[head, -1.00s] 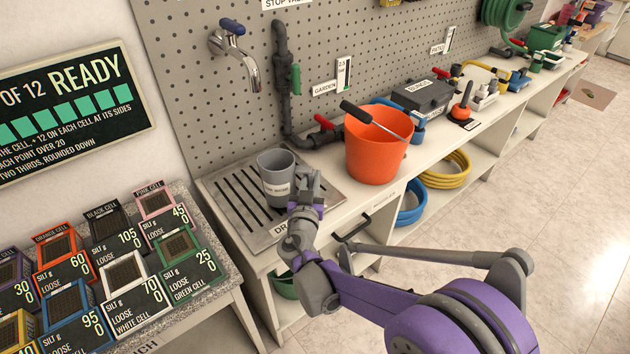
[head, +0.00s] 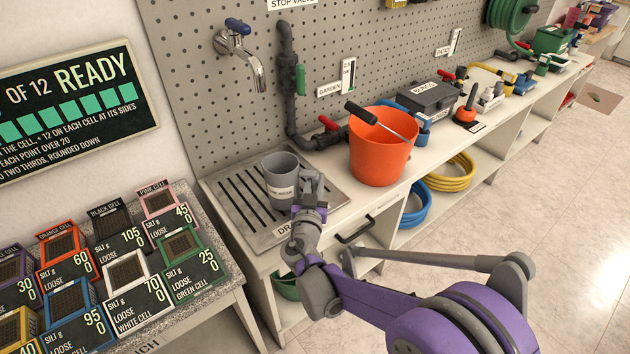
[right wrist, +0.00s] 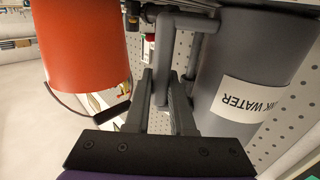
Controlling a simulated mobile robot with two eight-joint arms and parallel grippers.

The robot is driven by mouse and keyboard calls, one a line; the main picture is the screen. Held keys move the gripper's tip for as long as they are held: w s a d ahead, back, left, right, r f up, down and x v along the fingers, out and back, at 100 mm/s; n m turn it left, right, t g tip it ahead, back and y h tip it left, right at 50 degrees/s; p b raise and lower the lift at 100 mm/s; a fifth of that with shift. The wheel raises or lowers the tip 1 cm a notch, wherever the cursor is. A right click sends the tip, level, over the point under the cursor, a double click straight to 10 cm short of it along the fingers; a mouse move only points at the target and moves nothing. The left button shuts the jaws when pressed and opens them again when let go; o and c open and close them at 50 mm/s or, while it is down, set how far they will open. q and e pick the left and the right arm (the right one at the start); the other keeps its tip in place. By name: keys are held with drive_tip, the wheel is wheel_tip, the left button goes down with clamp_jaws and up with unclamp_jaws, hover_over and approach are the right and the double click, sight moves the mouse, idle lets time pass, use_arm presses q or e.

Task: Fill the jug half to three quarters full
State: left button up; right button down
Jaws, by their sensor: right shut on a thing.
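The grey jug (head: 279,168) stands upright on the slotted drain tray (head: 236,220), below and slightly right of the wall tap (head: 240,50). Its mouth shows a plain grey inside; I cannot make out any water. In the right wrist view the jug (right wrist: 245,60) is on the right, with a white label ending in "WATER". My right gripper (head: 312,188) is at the jug's near right side. Its fingers (right wrist: 167,95) are shut on the jug's grey handle (right wrist: 165,50). The tap has a blue handle, and no stream shows at its spout. My left gripper is not in view.
A grey pipe (head: 288,80) with green and red handles runs behind. Several filter cells (head: 125,270) sit on the left bench.

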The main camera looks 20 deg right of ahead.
drive_tip(key=shift+s+f, duration=0.1)
drive_tip(key=shift+f, duration=0.25)
drive_tip(key=c, duration=0.7)
unclamp_jaws()
drive_tip(key=shift+a, duration=0.1)
drive_tip(key=p+v, duration=0.1)
drive_tip(key=v, duration=0.9)
drive_tip(key=shift+s+r, duration=0.2)
drive_tip(key=shift+s, duration=0.25)
